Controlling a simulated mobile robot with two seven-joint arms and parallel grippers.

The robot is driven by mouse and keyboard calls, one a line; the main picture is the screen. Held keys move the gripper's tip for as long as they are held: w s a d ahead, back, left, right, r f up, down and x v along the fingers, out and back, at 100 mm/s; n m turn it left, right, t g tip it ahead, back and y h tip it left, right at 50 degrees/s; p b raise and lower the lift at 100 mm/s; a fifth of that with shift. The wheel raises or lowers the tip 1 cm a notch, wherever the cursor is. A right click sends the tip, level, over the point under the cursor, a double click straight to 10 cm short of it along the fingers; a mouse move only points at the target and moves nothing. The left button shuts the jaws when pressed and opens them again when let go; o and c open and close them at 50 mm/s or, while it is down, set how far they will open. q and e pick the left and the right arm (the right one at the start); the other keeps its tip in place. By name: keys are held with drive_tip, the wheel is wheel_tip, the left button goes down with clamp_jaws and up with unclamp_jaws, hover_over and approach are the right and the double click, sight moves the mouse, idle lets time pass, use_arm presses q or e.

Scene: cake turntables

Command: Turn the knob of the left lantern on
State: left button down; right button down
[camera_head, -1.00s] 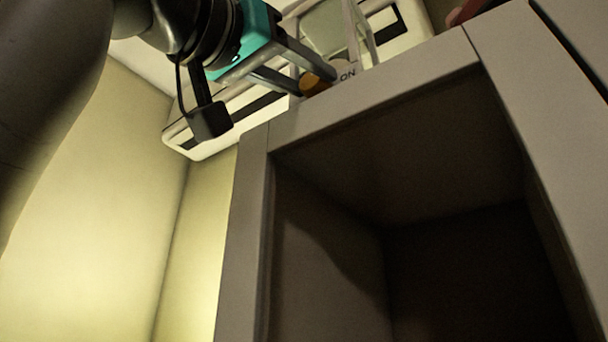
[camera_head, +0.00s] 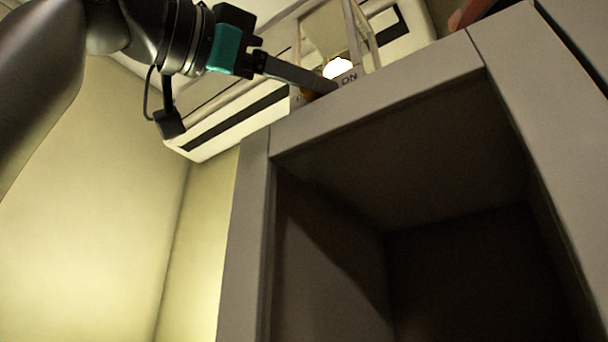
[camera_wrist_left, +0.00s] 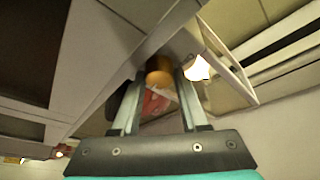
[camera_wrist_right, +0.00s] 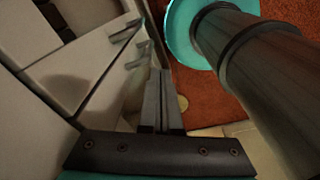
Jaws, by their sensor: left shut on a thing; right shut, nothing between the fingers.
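The lantern (camera_head: 349,77) stands on top of the cabinet, with a pale frame and the word ON on its base. Its bulb (camera_head: 338,68) glows white, and the glow also shows in the left wrist view (camera_wrist_left: 197,68). My left gripper (camera_head: 327,87) reaches the lantern's base from the left. In the left wrist view its two fingers (camera_wrist_left: 158,77) are closed on the orange round knob (camera_wrist_left: 158,70), one on each side. The fingers largely hide the knob in the head view. My right gripper (camera_wrist_right: 157,78) is shut and empty, away from the lantern.
The cabinet (camera_head: 380,105) has a dark open compartment below the lantern. A white wall unit with a dark stripe (camera_head: 230,122) is behind. A red thing (camera_head: 467,15) lies farther right on top. The right wrist view shows drawers with handles (camera_wrist_right: 125,30) and a red-brown rug (camera_wrist_right: 232,95).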

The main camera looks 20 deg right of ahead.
use_arm(q)
drive_tip(key=shift+m, duration=0.4)
drive_tip(key=c, duration=0.5)
unclamp_jaws()
drive_tip(key=shift+o, duration=0.4)
drive_tip(key=shift+d+f, duration=0.1)
drive_tip(key=shift+f+n, duration=0.1)
drive_tip(key=shift+n, duration=0.2)
